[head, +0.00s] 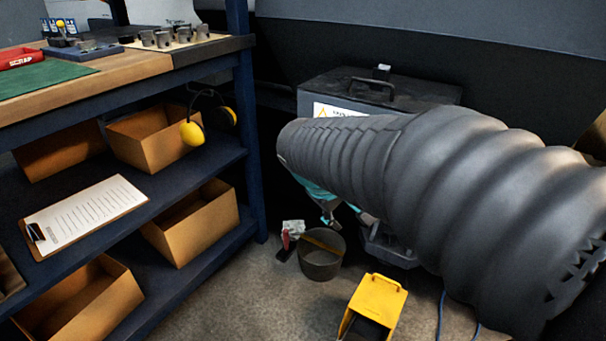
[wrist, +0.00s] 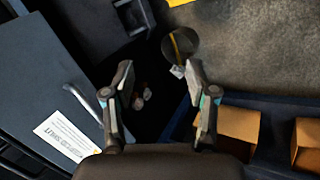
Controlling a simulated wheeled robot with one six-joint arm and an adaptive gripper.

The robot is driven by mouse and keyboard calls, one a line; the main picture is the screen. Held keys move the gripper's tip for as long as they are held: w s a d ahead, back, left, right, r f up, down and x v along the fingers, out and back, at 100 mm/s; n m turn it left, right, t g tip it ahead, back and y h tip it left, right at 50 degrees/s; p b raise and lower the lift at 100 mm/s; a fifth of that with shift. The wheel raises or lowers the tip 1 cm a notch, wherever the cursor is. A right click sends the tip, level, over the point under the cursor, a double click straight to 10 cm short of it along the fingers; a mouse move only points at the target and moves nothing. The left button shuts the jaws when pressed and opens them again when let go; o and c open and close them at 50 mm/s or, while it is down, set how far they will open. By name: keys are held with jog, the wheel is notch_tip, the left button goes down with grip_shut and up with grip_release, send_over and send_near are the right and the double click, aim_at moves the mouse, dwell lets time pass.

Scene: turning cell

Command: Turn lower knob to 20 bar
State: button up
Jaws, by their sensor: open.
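No knob and no pressure gauge can be made out in either view. My gripper (wrist: 159,72) is open and empty in the wrist view, its two fingers well apart and pointing down toward the floor area. In the head view my ribbed grey arm cover hides most of the gripper; only a teal part and a fingertip show below it. The gripper is over the gap between a dark lidded box and the blue shelf unit.
The dark box (head: 330,92) has a handle and a warning label. A bucket (head: 322,262) and a yellow container (head: 379,293) stand on the floor. The blue shelf unit (head: 246,130) at left holds cardboard boxes, a clipboard (head: 85,213) and yellow earmuffs (head: 191,133). Some floor in front is clear.

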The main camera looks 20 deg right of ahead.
jog(key=w+d+f+n+h+b, duration=0.1)
jog(key=w+d+f+n+h, duration=0.15)
jog(key=w, duration=0.55)
jog(key=w+d+f+n+h+b, duration=0.1)
jog(key=w+d+f+n+h, duration=0.2)
jog(key=w, duration=0.4)
jog(key=w+d+f+n+h+b, duration=0.1)
jog(key=w+d+f+n+h, duration=0.15)
jog(key=w+f, duration=0.4)
jog(key=w+a+f+n+t+b, duration=0.25)
jog(key=w+f+n+t, duration=0.6)
jog(key=w+f, duration=1.05)
jog(key=shift+n+h, duration=0.3)
jog(key=shift+n, duration=0.15)
jog(key=x, duration=1.3)
jog(key=shift+d, duration=0.2)
grip_shut()
